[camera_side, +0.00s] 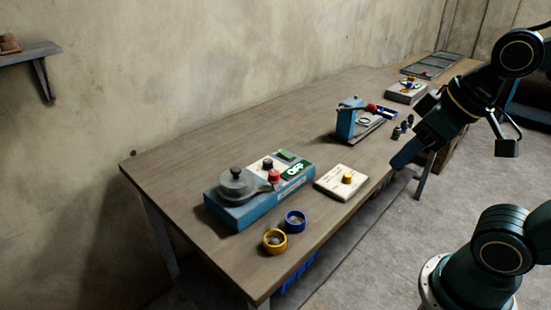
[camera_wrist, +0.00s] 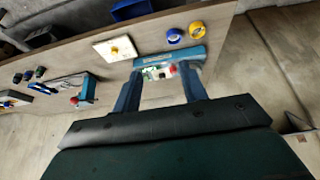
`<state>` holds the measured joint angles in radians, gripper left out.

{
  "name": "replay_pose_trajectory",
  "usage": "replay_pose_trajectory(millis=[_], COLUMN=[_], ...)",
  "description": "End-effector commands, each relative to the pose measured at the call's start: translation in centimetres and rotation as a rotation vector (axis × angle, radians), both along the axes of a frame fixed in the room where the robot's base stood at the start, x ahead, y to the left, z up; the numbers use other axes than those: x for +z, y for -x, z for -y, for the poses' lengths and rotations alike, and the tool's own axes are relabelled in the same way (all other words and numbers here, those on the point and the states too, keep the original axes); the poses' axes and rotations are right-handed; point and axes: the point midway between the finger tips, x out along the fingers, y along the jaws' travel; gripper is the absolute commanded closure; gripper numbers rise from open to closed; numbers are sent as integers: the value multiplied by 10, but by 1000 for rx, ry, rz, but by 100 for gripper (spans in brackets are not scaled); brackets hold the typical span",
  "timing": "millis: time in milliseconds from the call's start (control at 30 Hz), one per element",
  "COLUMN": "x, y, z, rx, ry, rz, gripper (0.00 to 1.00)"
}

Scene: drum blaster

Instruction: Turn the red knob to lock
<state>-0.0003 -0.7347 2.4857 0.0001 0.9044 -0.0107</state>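The red knob (camera_side: 274,176) sits on top of a blue box (camera_side: 237,214) on the table in the side view, beside a black knob (camera_side: 267,163) and a green label reading OFF (camera_side: 298,170). A round grey drum part (camera_side: 236,184) is at the box's left end. My gripper (camera_side: 401,160) is over the table's right edge, well apart from the box. In the wrist view my gripper (camera_wrist: 162,69) has its two blue fingers spread with nothing held. The box (camera_wrist: 170,57) shows beyond and between the fingers, partly hidden; its red knob is small there.
A white board with a yellow knob (camera_side: 347,178) lies right of the box. Yellow (camera_side: 274,241) and blue (camera_side: 295,221) rings stand in front. A blue press with a red ball (camera_side: 345,121) and small dark pieces (camera_side: 396,133) are farther back. The table's left part is bare.

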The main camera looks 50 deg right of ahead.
Motion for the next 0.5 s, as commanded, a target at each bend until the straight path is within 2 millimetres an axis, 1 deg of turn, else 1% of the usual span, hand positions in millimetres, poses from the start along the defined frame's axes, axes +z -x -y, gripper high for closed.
replay_pose_trajectory(millis=[167, 267, 500], x=[9, 16, 30], y=[-15, -29, -73], z=[0, -1, -3], rx=[39, 74, 184], ry=[19, 34, 78], rz=[-31, -55, -130], gripper=[52, 52, 52])
